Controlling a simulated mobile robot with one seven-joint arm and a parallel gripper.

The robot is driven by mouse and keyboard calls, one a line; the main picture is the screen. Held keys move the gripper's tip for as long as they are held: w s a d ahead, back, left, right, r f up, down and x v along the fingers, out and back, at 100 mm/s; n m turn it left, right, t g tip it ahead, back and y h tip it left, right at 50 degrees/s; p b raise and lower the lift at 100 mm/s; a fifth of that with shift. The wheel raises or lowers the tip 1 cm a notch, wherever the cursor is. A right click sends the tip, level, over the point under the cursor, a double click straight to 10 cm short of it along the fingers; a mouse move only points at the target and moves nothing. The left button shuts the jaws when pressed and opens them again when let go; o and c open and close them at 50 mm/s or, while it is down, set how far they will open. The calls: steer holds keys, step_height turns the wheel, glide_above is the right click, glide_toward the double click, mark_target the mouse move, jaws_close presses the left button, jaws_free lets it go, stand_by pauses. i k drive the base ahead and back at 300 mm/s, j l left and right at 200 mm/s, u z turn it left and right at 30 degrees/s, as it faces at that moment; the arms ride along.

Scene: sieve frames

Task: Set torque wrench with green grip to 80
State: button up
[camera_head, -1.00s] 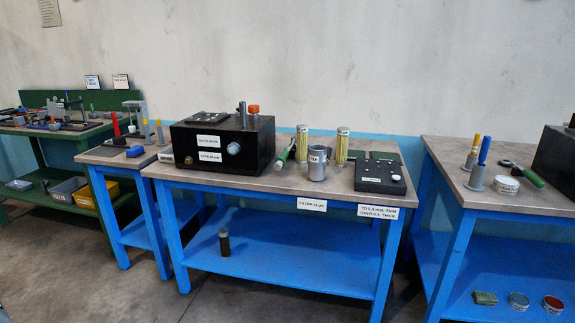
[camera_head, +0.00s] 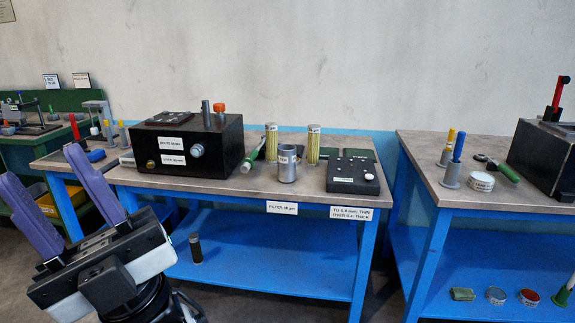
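Several green-handled tools show, and I cannot tell for sure which is the torque wrench. One with a green grip and a dark round head (camera_head: 507,173) lies on the right bench, beside a small round tin. Another green-handled tool (camera_head: 252,157) leans or lies by the black box on the middle bench. A third green handle (camera_head: 564,294) shows at the right edge on the lower shelf. No scale or number is readable on any of them. My gripper (camera_head: 42,164) is at the lower left, its two purple fingers apart and empty, far from these tools.
The middle bench (camera_head: 235,188) holds a black box (camera_head: 190,145), a grey cup (camera_head: 287,165), yellow cylinders and a black panel (camera_head: 353,175). The right bench (camera_head: 470,197) has upright blue and yellow handles and a dark box with a red lever. A floor gap separates the benches.

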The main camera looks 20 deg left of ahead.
mark_target(246, 168)
steer(key=i+j+z, duration=0.15)
steer(key=j, duration=0.15)
steer(key=i+j+z, duration=0.15)
steer(key=j, duration=0.15)
steer(key=j+z, duration=0.15)
steer(key=j, duration=0.2)
steer(key=i+j, duration=0.1)
steer(key=j, duration=0.25)
steer(key=i+j, duration=0.15)
steer(key=j, duration=0.25)
steer(key=i+j, duration=0.1)
steer(key=j, duration=0.25)
steer(key=z, duration=0.05)
